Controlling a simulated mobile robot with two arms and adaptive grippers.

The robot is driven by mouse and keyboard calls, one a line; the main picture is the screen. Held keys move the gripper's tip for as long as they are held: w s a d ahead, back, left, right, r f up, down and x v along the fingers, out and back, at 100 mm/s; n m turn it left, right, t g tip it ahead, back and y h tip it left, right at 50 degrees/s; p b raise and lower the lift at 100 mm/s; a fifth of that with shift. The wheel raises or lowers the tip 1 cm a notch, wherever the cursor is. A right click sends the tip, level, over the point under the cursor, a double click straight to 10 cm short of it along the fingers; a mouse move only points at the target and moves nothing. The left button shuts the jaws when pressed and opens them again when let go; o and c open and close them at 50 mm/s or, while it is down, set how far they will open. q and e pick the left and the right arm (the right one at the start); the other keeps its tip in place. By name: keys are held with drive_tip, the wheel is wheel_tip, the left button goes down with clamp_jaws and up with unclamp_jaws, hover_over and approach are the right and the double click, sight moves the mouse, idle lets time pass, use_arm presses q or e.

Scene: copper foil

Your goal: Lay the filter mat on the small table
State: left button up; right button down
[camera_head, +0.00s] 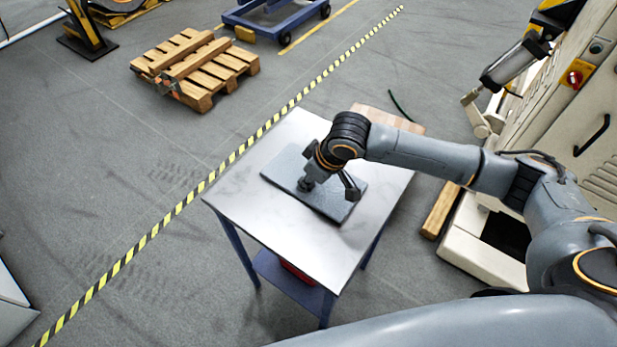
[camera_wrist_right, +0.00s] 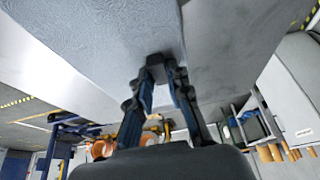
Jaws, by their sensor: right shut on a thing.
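The filter mat (camera_head: 329,202) is a thin, flat blue-grey sheet. It lies on the metal top of the small table (camera_head: 243,199), with bare top around it. My right gripper (camera_head: 306,185) reaches down to the mat from above and is shut on it. In the right wrist view the closed fingertips (camera_wrist_right: 158,66) meet at an edge of the mat (camera_wrist_right: 85,35), with the table top (camera_wrist_right: 222,50) beside it. The arm hides part of the mat in the head view. My left gripper is not in view.
A wooden pallet (camera_head: 205,79) and a blue cart (camera_head: 275,18) stand at the back. A machine cabinet (camera_head: 595,130) is at the right. A red thing (camera_head: 297,273) sits on the table's lower shelf.

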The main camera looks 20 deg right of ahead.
drive_tip(key=shift+f, duration=0.1)
drive_tip(key=c, duration=1.3)
unclamp_jaws()
drive_tip(key=shift+o, duration=0.2)
drive_tip(key=v, duration=1.2)
